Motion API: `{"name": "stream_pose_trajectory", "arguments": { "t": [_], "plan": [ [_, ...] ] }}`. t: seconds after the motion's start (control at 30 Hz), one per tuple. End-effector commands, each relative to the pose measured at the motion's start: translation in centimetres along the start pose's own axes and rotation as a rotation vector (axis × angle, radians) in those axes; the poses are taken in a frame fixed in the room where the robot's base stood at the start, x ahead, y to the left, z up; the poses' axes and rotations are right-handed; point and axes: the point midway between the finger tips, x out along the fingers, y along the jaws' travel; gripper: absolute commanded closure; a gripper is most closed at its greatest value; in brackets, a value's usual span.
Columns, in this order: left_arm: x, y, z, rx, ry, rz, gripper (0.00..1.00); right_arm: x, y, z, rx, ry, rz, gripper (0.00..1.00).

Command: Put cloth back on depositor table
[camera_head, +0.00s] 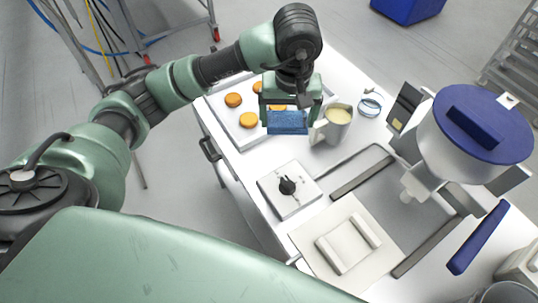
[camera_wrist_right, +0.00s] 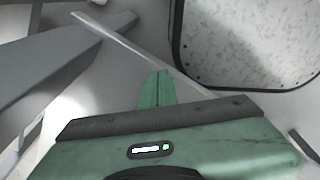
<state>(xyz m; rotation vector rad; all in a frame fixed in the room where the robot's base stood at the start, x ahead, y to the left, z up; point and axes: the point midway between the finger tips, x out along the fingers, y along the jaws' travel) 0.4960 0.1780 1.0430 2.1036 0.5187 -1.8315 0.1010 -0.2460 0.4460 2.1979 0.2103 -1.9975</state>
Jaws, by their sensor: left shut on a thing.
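My left gripper (camera_head: 288,112) is shut on a blue cloth (camera_head: 287,124), a small folded piece hanging between its fingers. It is over the far part of the white depositor table (camera_head: 236,163), between the baking tray and the jug. I cannot tell how high the cloth is above them. The depositor (camera_head: 465,155), with a blue lid, stands at the right.
A baking tray (camera_head: 222,113) with several golden rounds lies at the table's far left. A jug (camera_head: 336,129) of yellow filling stands right of the cloth. A box with a black knob (camera_head: 291,203) and a pale board (camera_head: 337,218) with two bars are nearer me.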

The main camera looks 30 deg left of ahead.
Motion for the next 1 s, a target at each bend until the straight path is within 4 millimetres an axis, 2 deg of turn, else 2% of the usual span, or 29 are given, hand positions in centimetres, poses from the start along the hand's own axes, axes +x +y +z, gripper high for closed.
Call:
{"name": "stream_pose_trajectory", "arguments": {
  "t": [0.03, 0.1, 0.23, 0.37, 0.47, 0.7, 0.8, 1.0],
  "plan": [
    [0.7, -1.6, -1.2, -0.057, -0.005, -0.012, 0.51, 0.1, 0.1, 0.3, -0.001, -0.004, 0.001, 1.0],
    [1.2, -3.1, -2.6, -0.112, -0.003, -0.019, 0.51, 0.1, 0.0, 0.5, -0.001, -0.007, 0.0, 1.0],
    [2.0, -4.7, -3.7, -0.163, -0.003, -0.025, 0.51, 0.0, -0.7, 1.4, 0.0, -0.019, -0.008, 1.0],
    [4.3, -4.9, -3.4, -0.171, -0.006, -0.027, 0.51, -0.5, -1.8, 2.0, 0.002, -0.03, -0.022, 1.0],
    [6.8, -5.0, -2.9, -0.172, -0.008, -0.03, 0.51, -1.2, -2.3, 1.8, 0.002, -0.029, -0.027, 1.0],
    [13.1, -4.9, -2.0, -0.171, -0.006, -0.028, 0.51, -2.6, -1.7, 0.2, 0.001, -0.007, -0.021, 1.0],
    [15.1, -4.8, -1.7, -0.171, -0.004, -0.025, 0.51, -3.0, -1.5, -0.1, 0.001, -0.003, -0.019, 1.0],
    [17.2, -4.8, -1.6, -0.17, 0.0, -0.023, 0.51, -3.2, -1.0, 0.1, 0.001, -0.006, -0.013, 1.0]
  ]
}}
